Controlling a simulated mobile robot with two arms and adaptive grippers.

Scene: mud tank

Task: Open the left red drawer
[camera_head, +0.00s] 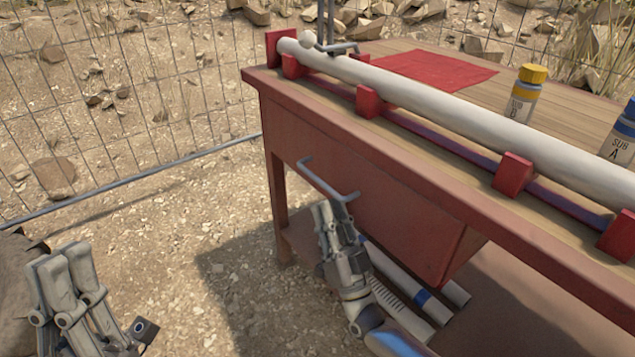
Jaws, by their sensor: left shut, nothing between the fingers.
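The red drawer (400,225) is under the left end of the red table, and its front looks about flush with the table edge. Its grey bar handle (322,180) stands out from the front. My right gripper (334,208) is at the right end of this handle, with its fingertips just under or touching the bar. I cannot tell whether its fingers are closed around the handle. My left gripper (62,262) is at the lower left, well away from the drawer, shut and empty.
A long pale pipe (440,98) lies in red brackets along the table (590,90). A yellow-capped bottle (524,95), a blue-capped bottle (622,138) and a red mat (435,72) are behind it. Pipes (405,283) lie below the drawer. Wire fence (140,75) stands behind; gravel left is open.

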